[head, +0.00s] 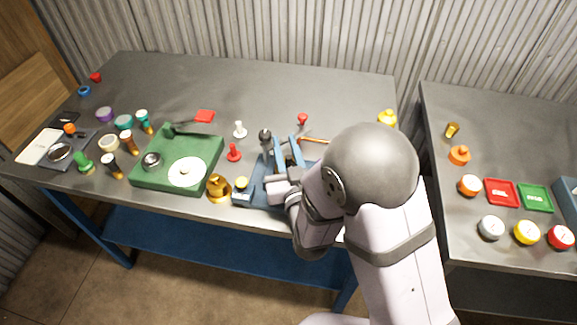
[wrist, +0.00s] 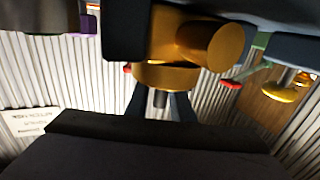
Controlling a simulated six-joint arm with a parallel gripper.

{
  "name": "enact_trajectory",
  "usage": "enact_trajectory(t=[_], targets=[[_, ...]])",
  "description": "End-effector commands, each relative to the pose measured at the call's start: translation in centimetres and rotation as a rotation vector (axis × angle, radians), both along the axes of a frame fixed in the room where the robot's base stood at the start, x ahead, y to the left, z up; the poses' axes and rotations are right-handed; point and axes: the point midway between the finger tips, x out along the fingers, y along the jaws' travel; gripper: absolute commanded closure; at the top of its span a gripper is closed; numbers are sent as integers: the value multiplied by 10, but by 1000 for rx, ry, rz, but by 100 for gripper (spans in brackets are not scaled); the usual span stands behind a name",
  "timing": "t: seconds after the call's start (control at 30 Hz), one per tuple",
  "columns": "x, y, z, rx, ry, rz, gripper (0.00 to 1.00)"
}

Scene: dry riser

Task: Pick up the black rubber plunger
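A dark, round-topped upright piece (head: 265,136) that looks like the black rubber plunger stands beside the blue fixture (head: 252,194) in the head view. My gripper is mostly hidden behind my arm there, low over the fixture. In the wrist view two dark fingers of my gripper (wrist: 160,108) are spread apart.
A green tray (head: 150,182) with a white disc is left of the fixture. A brass piece (head: 218,188), a red plunger (head: 233,153) and a white one (head: 240,130) stand close by. A second table (head: 480,120) is at right. The back of the main table is mostly clear.

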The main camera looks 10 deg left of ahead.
Motion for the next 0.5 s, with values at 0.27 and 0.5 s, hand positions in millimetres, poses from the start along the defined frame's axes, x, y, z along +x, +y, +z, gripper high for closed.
enact_trajectory(t=[0.27,0.5], targets=[[0,0,0,0,-1,0,100],[0,0,2,1,-1,0,100]])
